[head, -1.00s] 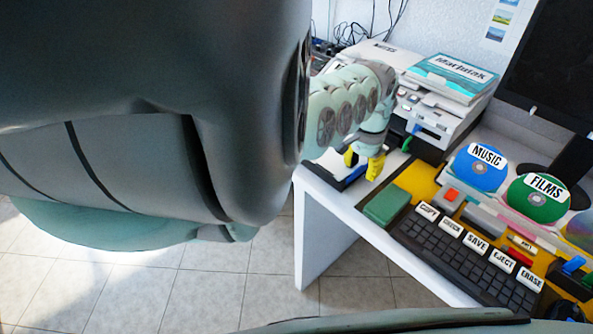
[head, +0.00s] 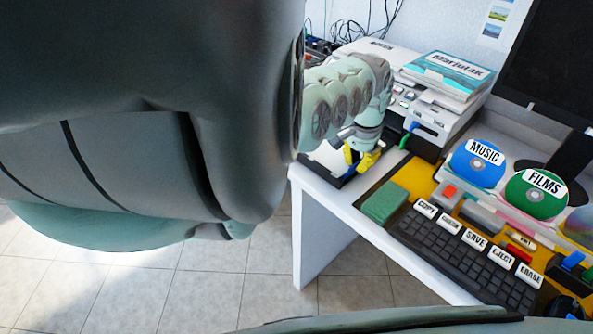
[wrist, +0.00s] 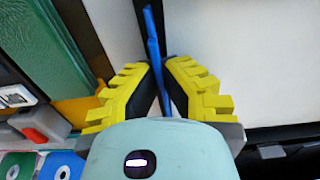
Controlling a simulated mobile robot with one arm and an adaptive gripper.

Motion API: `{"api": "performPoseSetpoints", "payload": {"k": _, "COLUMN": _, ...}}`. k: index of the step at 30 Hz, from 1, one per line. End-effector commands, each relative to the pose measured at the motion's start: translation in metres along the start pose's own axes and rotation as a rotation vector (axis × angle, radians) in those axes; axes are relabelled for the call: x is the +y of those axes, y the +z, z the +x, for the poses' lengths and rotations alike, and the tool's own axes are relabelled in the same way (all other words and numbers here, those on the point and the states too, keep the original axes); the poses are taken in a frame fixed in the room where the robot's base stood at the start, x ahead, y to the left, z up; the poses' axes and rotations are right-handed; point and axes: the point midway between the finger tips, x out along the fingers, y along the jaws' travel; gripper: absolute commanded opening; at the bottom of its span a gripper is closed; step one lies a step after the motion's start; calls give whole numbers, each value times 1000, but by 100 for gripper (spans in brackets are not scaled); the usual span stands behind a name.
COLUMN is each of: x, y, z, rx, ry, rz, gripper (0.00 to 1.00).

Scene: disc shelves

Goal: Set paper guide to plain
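A thin blue bar, which looks like the paper guide (wrist: 152,30), stands over a white surface in the wrist view, beside the dark tray edge. My gripper (wrist: 162,66) has its yellow fingers on either side of the bar, and the dark pads appear to close on it near their tips. In the head view my gripper (head: 361,157) is low over the dark-edged tray with white paper (head: 328,158) at the desk's left end. The fingers and arm hide most of the guide there. No "plain" mark can be read.
A printer (head: 432,125) with a book (head: 447,72) on top stands behind the tray. A green block (head: 384,202), a dark keyboard (head: 450,250) with labelled keys, and the MUSIC (head: 476,164) and FILMS (head: 536,194) discs lie to the right.

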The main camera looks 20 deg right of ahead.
Motion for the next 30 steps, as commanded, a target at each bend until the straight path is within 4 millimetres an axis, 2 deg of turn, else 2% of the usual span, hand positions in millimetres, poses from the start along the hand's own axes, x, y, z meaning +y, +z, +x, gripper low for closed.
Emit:
{"api": "performPoseSetpoints", "payload": {"k": 1, "x": -9, "y": 2, "z": 3, "rx": 0, "ry": -2, "rz": -13, "gripper": 0}}
{"api": "performPoseSetpoints", "payload": {"k": 8, "x": -10, "y": 3, "z": 2, "rx": -2, "ry": -1, "rz": -14, "gripper": 0}}
{"api": "performPoseSetpoints", "payload": {"k": 9, "x": -10, "y": 3, "z": 2, "rx": -2, "ry": -1, "rz": -14, "gripper": 7}}
{"api": "performPoseSetpoints", "payload": {"k": 18, "x": -10, "y": 3, "z": 1, "rx": -1, "ry": -1, "rz": -14, "gripper": 36}}
{"api": "performPoseSetpoints", "payload": {"k": 26, "x": -10, "y": 3, "z": 0, "rx": -1, "ry": -1, "rz": -14, "gripper": 36}}
{"api": "performPoseSetpoints", "payload": {"k": 30, "x": -10, "y": 2, "z": -7, "rx": 2, "ry": -2, "rz": -13, "gripper": 36}}
